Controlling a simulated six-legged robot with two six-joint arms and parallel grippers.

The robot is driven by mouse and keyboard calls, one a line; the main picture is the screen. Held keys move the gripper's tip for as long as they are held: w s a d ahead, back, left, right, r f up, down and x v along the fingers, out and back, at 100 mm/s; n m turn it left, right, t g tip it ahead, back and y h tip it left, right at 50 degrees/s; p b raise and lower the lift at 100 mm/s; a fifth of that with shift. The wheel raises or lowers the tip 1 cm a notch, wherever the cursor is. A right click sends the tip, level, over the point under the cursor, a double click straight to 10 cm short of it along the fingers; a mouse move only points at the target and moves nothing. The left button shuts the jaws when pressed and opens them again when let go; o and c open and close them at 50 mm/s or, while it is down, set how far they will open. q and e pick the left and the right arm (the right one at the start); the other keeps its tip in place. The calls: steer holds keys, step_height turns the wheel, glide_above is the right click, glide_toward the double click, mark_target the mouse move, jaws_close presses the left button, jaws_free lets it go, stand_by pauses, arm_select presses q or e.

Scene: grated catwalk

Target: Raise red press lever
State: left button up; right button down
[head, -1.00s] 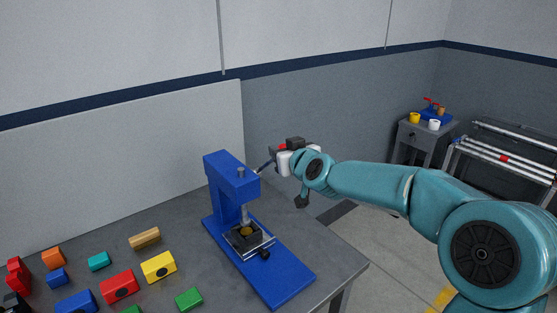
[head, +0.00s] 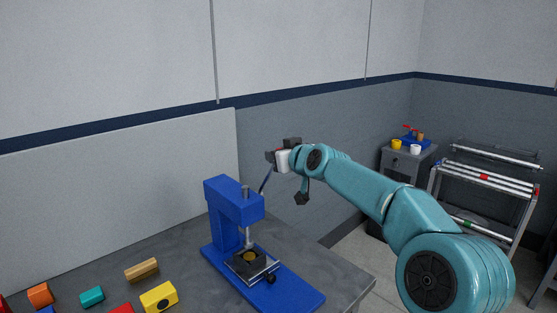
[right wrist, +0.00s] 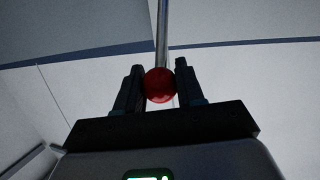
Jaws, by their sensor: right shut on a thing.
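In the head view my right gripper (head: 277,160) is above and right of the press head, and the knob is mostly hidden there. My left gripper is not in view.
Several coloured blocks, including a yellow block (head: 158,297), and a wooden block (head: 141,270) lie at the bench's left. A wall panel stands behind the bench. A small cabinet (head: 408,165) and a pipe rack (head: 485,180) stand at the right.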

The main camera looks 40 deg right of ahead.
steer(key=shift+w+a+r+p, duration=0.15)
steer(key=shift+w+r+p, duration=0.65)
steer(key=shift+w+p, duration=0.25)
steer(key=shift+w+r, duration=0.1)
steer(key=shift+w, duration=0.3)
steer(key=c, duration=0.8)
jaws_free()
steer(key=shift+w, duration=0.1)
steer(key=shift+o, duration=0.2)
